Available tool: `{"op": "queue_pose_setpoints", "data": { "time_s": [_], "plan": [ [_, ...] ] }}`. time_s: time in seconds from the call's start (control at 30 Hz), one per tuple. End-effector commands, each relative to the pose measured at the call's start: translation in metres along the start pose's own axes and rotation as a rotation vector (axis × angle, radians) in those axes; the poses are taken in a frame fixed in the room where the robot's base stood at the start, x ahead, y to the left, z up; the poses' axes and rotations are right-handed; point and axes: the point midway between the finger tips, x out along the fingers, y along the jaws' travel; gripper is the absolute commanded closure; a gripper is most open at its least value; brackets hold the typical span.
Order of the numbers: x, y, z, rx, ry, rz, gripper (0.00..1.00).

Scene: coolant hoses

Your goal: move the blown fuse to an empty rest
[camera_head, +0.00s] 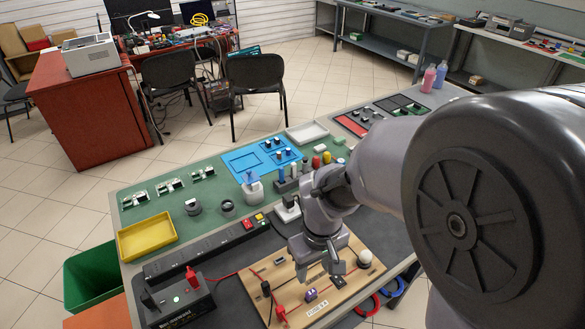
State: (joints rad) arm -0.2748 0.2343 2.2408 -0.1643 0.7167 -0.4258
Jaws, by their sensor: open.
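My gripper (320,270) is open above the wooden board (345,303) at the front of the bench, fingers pointing down. No object shows between its fingers. A small purple piece (311,294) sits on the board just below and in front of the gripper, next to a label that appears to read "FUSE 2 A". It may be the fuse; I cannot tell whether it is blown. Which places there are empty rests is too small to tell. My arm hides part of the bench.
A black clip (266,288) and a red clip (281,311) stand on the board's left, a pale bulb (365,257) at its right. A dark power unit (178,304) is at left. Coloured upright pieces (316,162) stand behind my gripper. A yellow tray (147,237) is left.

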Motion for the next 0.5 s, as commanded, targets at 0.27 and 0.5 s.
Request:
{"op": "queue_pose_setpoints", "data": {
  "time_s": [0.27, 0.5],
  "plan": [
    [0.03, -0.006, -0.005, -0.101, -0.051, -0.001, 0.53],
    [0.03, -0.006, -0.005, -0.098, -0.051, -0.001, 0.53]
  ]
}}
